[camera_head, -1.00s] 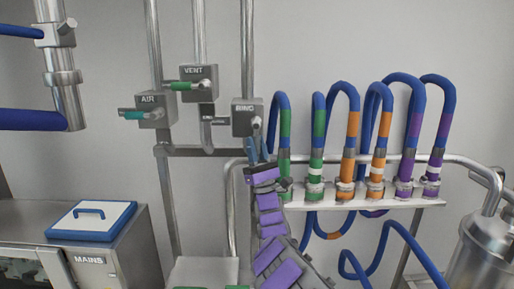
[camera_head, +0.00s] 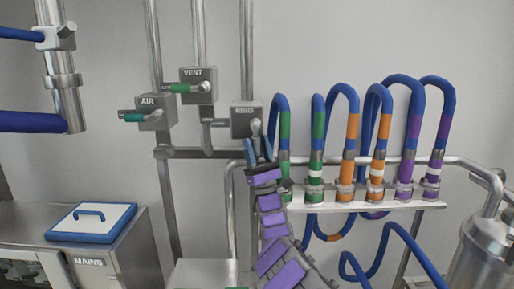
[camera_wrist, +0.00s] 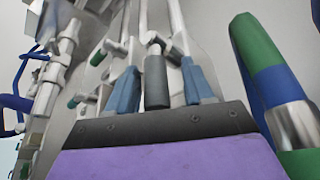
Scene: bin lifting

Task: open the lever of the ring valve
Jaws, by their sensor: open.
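The ring valve (camera_head: 246,121) is a grey box labelled RING on a vertical pipe, just above my gripper. Its lever has a dark grey grip (camera_wrist: 156,82), which hangs down and appears between my two blue fingers in the wrist view. My gripper (camera_head: 259,151) is open, with its fingertips just below the valve box; it also shows in the wrist view (camera_wrist: 162,92). I see a gap on both sides of the grip, so no firm hold shows. In the head view my fingers partly hide the lever's lower end.
The VENT valve (camera_head: 198,84) with a green lever and the AIR valve (camera_head: 155,112) with a teal lever stand to the left. Several looped blue hoses (camera_head: 348,96) with coloured bands stand close on the right. A metal rail (camera_head: 405,160) runs behind them.

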